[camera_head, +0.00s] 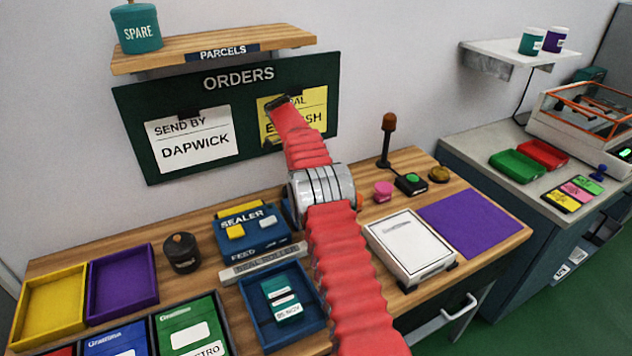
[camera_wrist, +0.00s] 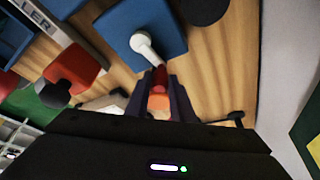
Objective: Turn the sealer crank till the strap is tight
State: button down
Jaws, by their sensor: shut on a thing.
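The blue sealer (camera_head: 238,233), labelled SEALER and FEED, stands mid-bench in the head view. In the wrist view a white crank arm (camera_wrist: 145,44) sits on a blue block (camera_wrist: 118,28). A red-orange crank handle (camera_wrist: 158,88) lies at its end. My gripper (camera_wrist: 160,90) is shut on this handle, with a dark finger on each side. In the head view my red-sleeved arm hides the gripper and crank. I cannot make out the strap or how tight it is. A teal packet (camera_head: 284,298) lies in a blue tray (camera_head: 248,303) in front of the sealer.
A dark round pot (camera_head: 182,252) stands left of the sealer, near a purple tray (camera_head: 123,276) and a yellow tray (camera_head: 50,305). Right of my arm are a white box (camera_head: 408,244), a purple mat (camera_head: 470,222), a pink knob (camera_head: 383,190) and a lamp post (camera_head: 386,140).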

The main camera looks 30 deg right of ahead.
jog(key=c, duration=1.5)
grip_release()
jog(key=shift+c, duration=0.2)
jog(key=v, duration=0.7)
jog(key=shift+r, duration=0.15)
